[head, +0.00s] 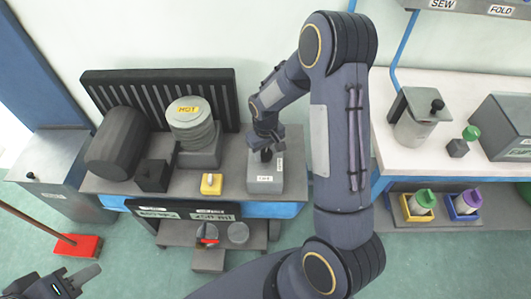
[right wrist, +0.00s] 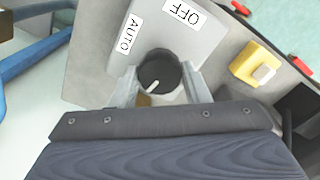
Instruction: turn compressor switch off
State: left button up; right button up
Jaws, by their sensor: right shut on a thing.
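The compressor switch is a grey box (head: 265,180) on the bench in the head view. The right wrist view shows its dark round knob (right wrist: 158,72), with AUTO (right wrist: 129,34) and OFF (right wrist: 182,12) labels on the box (right wrist: 90,65). The knob's white mark points toward the lower left of that view, away from the OFF label. My right gripper (head: 265,150) reaches down onto the box and is shut on the knob, one finger on each side. My left gripper (head: 75,283) is at the lower left, away from the bench; its jaw opening is unclear.
A yellow switch block (head: 211,184) sits left of the box; it also shows in the right wrist view (right wrist: 257,64). A HOT-labelled pot (head: 192,125) and a black cylinder (head: 120,143) stand further left. A red broom (head: 78,246) is on the floor.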

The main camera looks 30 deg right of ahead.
aim_at(266, 153)
jog(key=shift+n+b, duration=0.3)
jog(key=shift+n, duration=0.8)
jog(key=o, duration=1)
notch_tip(266, 153, up, 8)
jog(key=shift+f, duration=0.1)
jog(key=s+a+r+m+t+y, duration=0.1)
jog(key=s+a+r+t, duration=0.1)
jog(key=s+r, duration=0.3)
jog(key=s+a+r+m+t+y, duration=0.1)
jog(key=s+r, duration=0.3)
jog(key=s, duration=0.5)
jog(key=s+a+r+m+t+y, duration=0.1)
jog(key=s+a+r, duration=0.3)
jog(key=s, duration=0.4)
jog(key=shift+r+m+t+y+p, duration=0.3)
jog(key=shift+r+m+t+y, duration=0.1)
jog(key=shift+r+m+t, duration=0.35)
